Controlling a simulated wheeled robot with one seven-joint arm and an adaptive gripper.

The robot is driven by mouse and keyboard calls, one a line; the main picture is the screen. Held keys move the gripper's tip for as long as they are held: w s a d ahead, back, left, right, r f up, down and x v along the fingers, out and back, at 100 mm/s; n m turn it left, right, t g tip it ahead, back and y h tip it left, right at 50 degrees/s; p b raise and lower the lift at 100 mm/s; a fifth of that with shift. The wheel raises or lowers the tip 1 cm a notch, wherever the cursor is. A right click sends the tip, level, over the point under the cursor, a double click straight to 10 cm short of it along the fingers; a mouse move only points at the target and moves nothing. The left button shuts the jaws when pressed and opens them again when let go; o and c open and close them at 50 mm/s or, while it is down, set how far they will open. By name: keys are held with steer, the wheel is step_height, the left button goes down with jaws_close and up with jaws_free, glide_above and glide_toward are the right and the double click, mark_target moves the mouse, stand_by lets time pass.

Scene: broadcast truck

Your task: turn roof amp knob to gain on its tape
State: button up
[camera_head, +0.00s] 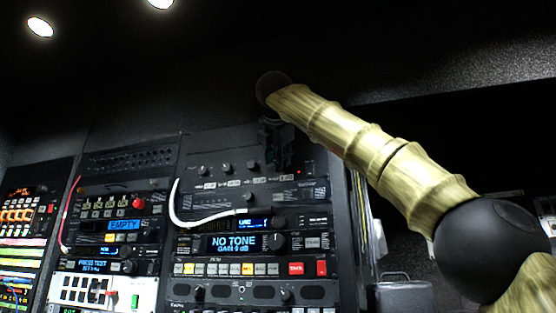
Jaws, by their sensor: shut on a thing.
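The top panel of the middle rack (222,150) carries a row of small dark knobs, with white tape labels (232,183) under them. The lettering on the tape is too small to read. My gripper (279,166) reaches down from the dark wrist to the right end of this row. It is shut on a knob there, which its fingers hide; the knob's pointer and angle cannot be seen. A blue display (233,243) lower on the same rack reads "NO TONE" with a gain line in dB under it.
A white cable (184,222) loops across the rack's left front. Red and yellow buttons (250,269) line the panel below the display. Another rack (110,220) stands to the left. A grey container (404,296) is at the lower right, below my arm.

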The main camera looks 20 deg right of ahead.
steer(key=o, duration=1)
steer(key=shift+s, duration=0.1)
steer(key=v, duration=1.1)
steer(key=shift+s+r, duration=0.15)
steer(key=shift+s, duration=0.25)
